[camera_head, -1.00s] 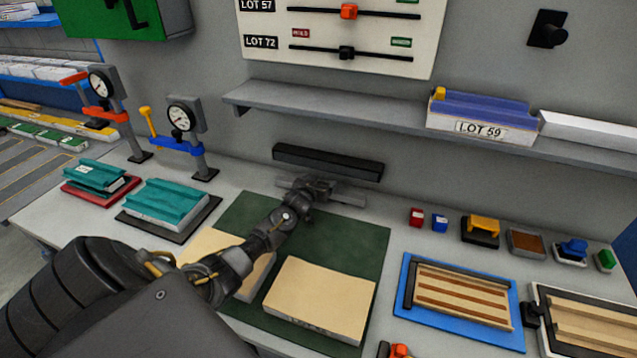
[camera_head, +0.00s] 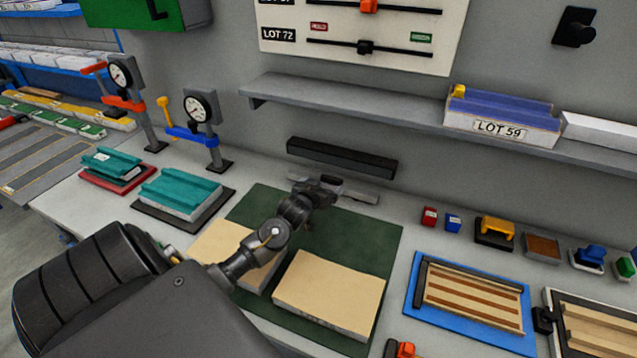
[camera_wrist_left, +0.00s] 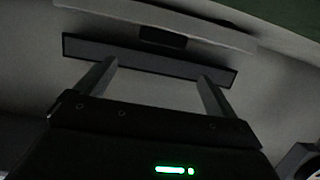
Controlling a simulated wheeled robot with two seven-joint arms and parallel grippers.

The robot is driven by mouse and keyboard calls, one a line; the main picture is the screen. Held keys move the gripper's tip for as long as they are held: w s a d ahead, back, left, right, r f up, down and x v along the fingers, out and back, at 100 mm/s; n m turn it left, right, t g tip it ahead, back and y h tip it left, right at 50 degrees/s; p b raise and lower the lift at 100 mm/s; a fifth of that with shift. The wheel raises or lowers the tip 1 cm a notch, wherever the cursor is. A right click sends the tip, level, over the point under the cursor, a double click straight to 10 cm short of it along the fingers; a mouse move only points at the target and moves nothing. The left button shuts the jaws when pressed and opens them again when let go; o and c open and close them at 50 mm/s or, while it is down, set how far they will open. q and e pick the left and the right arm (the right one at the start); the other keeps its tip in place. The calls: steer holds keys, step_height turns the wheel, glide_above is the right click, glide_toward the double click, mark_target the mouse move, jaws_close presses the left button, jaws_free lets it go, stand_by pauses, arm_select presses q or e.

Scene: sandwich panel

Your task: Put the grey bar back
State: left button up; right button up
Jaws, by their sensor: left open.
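The grey bar (camera_head: 358,193) lies behind the back edge of the green mat, near the foot of the wall. In the left wrist view it is the pale strip (camera_wrist_left: 215,35) along the top, with a dark block at its middle. My left gripper (camera_head: 318,188) is at the bar's left part, open with nothing between its fingers; its tips are partly hidden in the head view. In the wrist view its two fingers (camera_wrist_left: 160,75) stand apart, their tips overlapping a dark rail (camera_wrist_left: 150,59). That rail (camera_head: 341,158) is on the wall above the bar. My right gripper is out of view.
Two pale panels (camera_head: 330,292) lie on the green mat (camera_head: 375,240) under my left arm. Two dial gauges (camera_head: 198,108) stand at left by teal blocks (camera_head: 178,190). A shelf (camera_head: 350,107) overhangs the back. A blue tray (camera_head: 420,300) and small blocks fill the right.

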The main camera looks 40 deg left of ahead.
arm_select(q)
steer(key=shift+v, duration=1.4)
steer(key=shift+r, duration=0.1)
